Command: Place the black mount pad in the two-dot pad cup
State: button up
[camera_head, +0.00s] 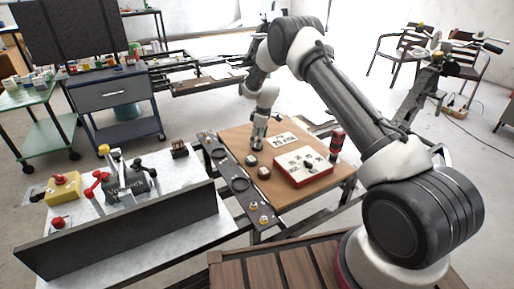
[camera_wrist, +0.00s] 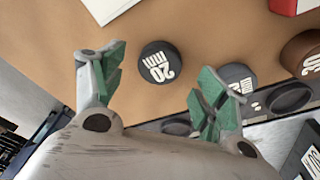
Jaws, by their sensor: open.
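A black round pad (camera_wrist: 160,62) marked "20 mm" lies on the tan board in the wrist view, just beyond and between the fingers of my gripper (camera_wrist: 165,82). The green-tipped fingers are apart and empty. A dark grey pad (camera_wrist: 238,76) lies beyond the right finger. A round dark cup (camera_wrist: 290,98) sits in the rail at right, with small light dots beside it. Another cup (camera_wrist: 176,127) shows between the fingers, partly hidden. In the head view my gripper (camera_head: 258,142) hangs over the board, near two small pads (camera_head: 257,166); their marks are too small to read.
A brown pad (camera_wrist: 303,52) lies at right in the wrist view. In the head view, a red-and-white box (camera_head: 303,168) and a red-and-black upright object (camera_head: 337,143) stand on the tan board (camera_head: 290,198). The dark rail (camera_head: 232,180) runs along its left edge.

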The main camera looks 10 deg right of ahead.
notch_tip(320, 180, down, 3)
jog(key=shift+w+a+r, duration=0.15)
jog(key=shift+r, duration=0.05)
jog(key=c, duration=1.2)
jog(key=shift+r, duration=0.1)
